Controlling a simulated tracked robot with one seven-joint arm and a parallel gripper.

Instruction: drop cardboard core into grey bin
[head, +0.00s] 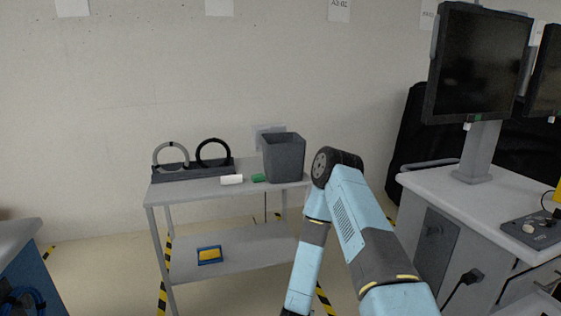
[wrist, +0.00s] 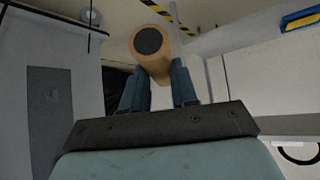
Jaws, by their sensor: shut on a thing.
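The grey bin (head: 284,158) stands upright at the right end of the cart's top shelf in the head view. Its inside floor is hidden. The cardboard core (wrist: 157,68) is a tan tube with a dark round opening facing the wrist camera. My gripper (wrist: 160,88) is shut on the core, with one blue finger on each side of it. In the head view my arm folds downward to the right of the bin, and its end leaves the bottom edge, so gripper and core are hidden there. The core is apart from the bin.
The grey cart (head: 200,189) also bears a black ring stand (head: 190,171), a white roll (head: 231,179) and a green block (head: 258,178). A blue and yellow item (head: 209,255) lies on its lower shelf. A workstation with a monitor (head: 478,65) stands at right.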

